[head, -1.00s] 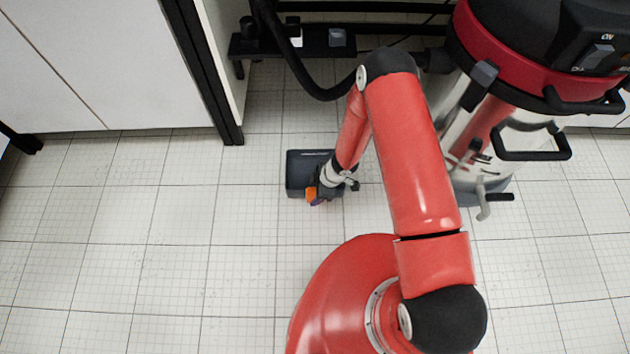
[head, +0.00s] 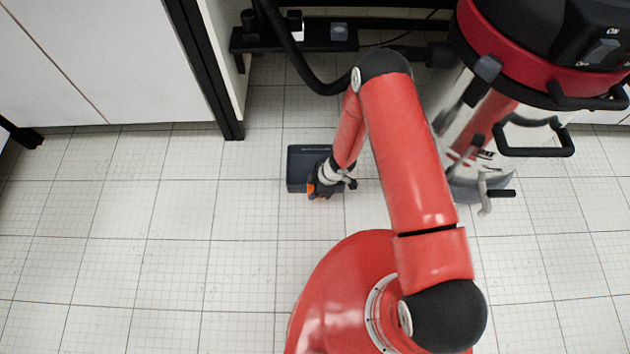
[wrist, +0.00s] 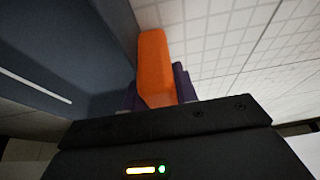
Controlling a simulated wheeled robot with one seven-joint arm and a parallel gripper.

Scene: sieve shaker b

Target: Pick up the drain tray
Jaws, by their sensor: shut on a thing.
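The drain tray (head: 302,165) is a dark blue-grey box low over the pale tiled floor, left of the vacuum in the head view. In the wrist view its dark wall (wrist: 60,60) fills the left side. An orange handle (wrist: 155,62) stands between the purple fingers of my gripper (wrist: 158,88), beside that wall. My gripper is shut on this handle. In the head view, my gripper (head: 314,192) is at the tray's near right corner and hides part of it. I cannot tell whether the tray touches the floor.
A large red, black and silver vacuum (head: 490,110) stands to the right. Its black hose (head: 300,75) curves behind the tray. A low black shelf (head: 270,40) is at the back, with a white cabinet (head: 85,60) at left. The floor at left and front is clear.

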